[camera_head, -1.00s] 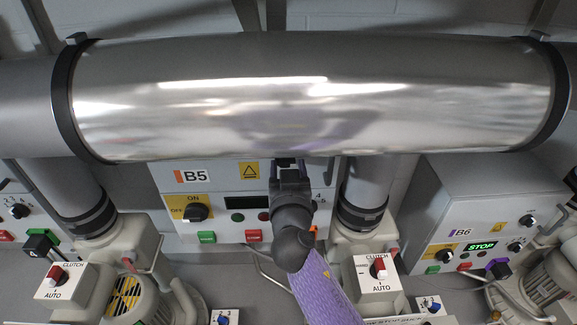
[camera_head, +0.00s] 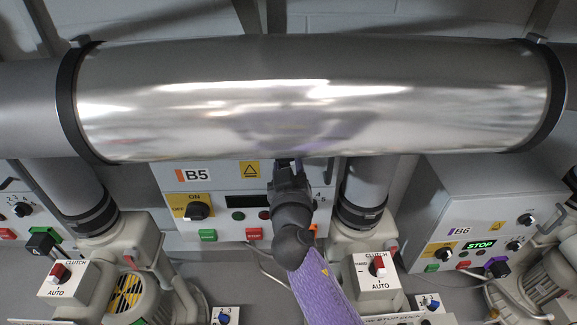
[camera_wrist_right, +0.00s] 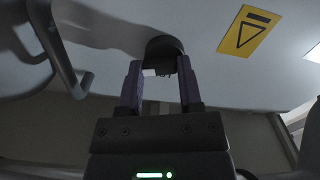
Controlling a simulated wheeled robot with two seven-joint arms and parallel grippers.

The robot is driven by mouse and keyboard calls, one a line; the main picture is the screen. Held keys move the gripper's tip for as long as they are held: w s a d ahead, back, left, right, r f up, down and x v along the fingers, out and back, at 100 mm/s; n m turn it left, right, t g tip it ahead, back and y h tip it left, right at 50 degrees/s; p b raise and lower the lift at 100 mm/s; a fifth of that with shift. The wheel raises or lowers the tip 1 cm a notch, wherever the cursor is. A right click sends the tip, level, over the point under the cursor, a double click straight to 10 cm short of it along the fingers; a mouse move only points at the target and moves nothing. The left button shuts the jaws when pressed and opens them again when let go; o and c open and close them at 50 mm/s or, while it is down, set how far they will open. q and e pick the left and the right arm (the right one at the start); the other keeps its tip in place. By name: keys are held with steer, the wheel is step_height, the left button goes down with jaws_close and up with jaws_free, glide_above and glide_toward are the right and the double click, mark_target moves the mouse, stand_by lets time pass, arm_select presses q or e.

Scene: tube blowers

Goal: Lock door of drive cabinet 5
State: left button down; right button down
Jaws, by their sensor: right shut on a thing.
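Drive cabinet 5 (camera_head: 224,174), a pale grey box labelled B5, stands behind the big metal pipe, which hides its upper part. My right gripper (camera_head: 287,164) reaches up to the cabinet front, just under the pipe's lower edge. In the right wrist view, its two purple-sided fingers (camera_wrist_right: 162,82) are shut on a round black knob (camera_wrist_right: 165,47) on the pale cabinet door (camera_wrist_right: 215,80). The fingers hide part of the knob, and I cannot tell its lock position. In the head view the knob is not clearly seen. My left gripper is out of view.
The shiny pipe (camera_head: 310,100) crosses above my right gripper, close to it. The B5 panel has a black ON/OFF switch (camera_head: 197,211) and green and red buttons. A dark bent handle (camera_wrist_right: 75,75) is left of my fingers. Cabinet B6 (camera_head: 480,190) stands at right.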

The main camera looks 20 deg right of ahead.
steer(key=n, duration=0.3)
steer(key=shift+r+n+p, duration=0.15)
steer(key=shift+n+p, duration=0.2)
steer(key=shift+n, duration=0.05)
steer(key=n+p, duration=0.2)
steer(key=n, duration=0.8)
steer(key=shift+a, duration=0.2)
steer(key=shift+n, duration=0.3)
